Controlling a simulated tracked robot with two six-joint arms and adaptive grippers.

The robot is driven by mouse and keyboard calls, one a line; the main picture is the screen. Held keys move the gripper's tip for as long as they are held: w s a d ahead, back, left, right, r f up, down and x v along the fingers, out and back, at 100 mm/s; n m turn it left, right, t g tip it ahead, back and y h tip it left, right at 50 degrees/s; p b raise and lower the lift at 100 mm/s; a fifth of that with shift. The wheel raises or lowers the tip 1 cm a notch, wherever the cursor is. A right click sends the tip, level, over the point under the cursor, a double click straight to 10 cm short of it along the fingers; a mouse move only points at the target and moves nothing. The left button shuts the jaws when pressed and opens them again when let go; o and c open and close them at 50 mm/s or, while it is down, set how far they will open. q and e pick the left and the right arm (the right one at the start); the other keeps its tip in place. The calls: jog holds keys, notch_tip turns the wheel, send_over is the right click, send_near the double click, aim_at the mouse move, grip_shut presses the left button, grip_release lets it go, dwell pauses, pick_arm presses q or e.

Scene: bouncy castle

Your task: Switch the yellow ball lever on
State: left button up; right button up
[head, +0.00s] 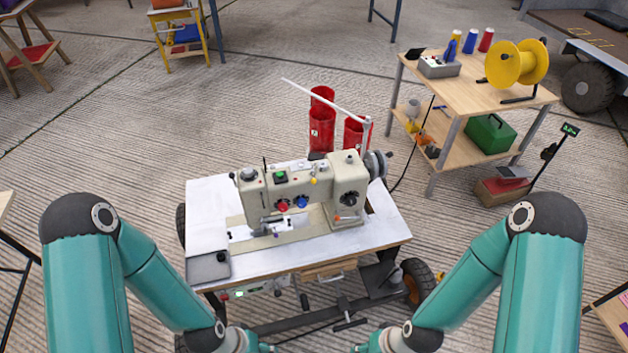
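A cream sewing machine (300,192) stands on a white-topped wheeled table (205,222) in front of me. A small yellow ball (313,181) shows on the machine's upper front, right of the red and blue knobs. It looks like the lever's end, but it is too small to tell its position. My left and right arms come down on either side of the table. Their wrists reach the bottom edge of the head view, and both grippers are out of the picture, below the table's front edge.
Red knob (282,207), blue knob (301,202) and green button (280,177) sit close by on the machine. A grey box (208,266) is at the table's front left corner. Red containers (322,125) stand behind. A wooden workbench (460,93) is at the back right.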

pick_arm(q)
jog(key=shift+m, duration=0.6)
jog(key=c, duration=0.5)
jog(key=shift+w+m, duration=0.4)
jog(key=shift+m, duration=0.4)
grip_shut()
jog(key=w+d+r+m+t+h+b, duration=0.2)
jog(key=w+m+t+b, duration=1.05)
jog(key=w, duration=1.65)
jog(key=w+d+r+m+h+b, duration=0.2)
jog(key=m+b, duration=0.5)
jog(key=b, duration=0.6)
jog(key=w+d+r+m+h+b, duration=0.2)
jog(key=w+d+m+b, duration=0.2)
jog(key=b, duration=1)
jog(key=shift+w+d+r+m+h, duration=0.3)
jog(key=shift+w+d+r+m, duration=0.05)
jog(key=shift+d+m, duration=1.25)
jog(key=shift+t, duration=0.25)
